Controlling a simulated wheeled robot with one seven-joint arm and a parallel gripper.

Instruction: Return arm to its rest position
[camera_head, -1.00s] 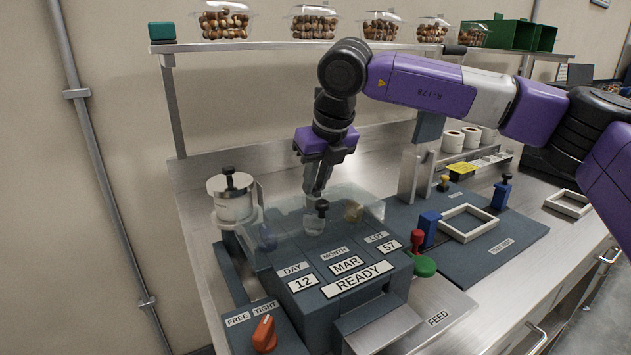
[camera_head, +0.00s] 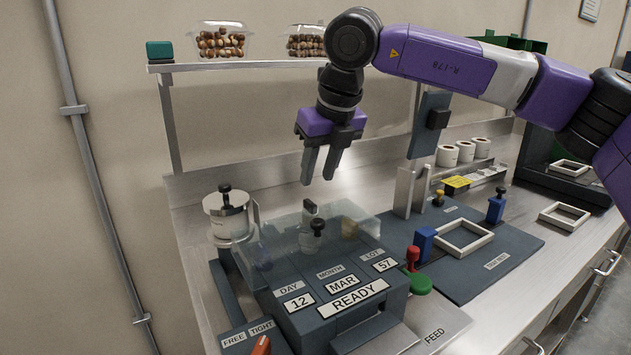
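My gripper (camera_head: 322,166) hangs from my purple arm, fingers pointing down with a gap between them, and nothing shows between them. It is in the air above and behind the label machine (camera_head: 326,290), apart from it. The machine's plates read DAY 12, MONTH MAR, LOT 57 and READY. Its clear cover (camera_head: 290,238) lies under the gripper, with a dark knob (camera_head: 317,226) showing there.
A shelf (camera_head: 255,62) holding clamshell trays of nuts (camera_head: 221,42) stands behind, close to my arm. A label roll on a post (camera_head: 228,210) is left of the machine. A white frame (camera_head: 463,238) and blue block (camera_head: 424,241) sit to the right. Bare counter shows behind.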

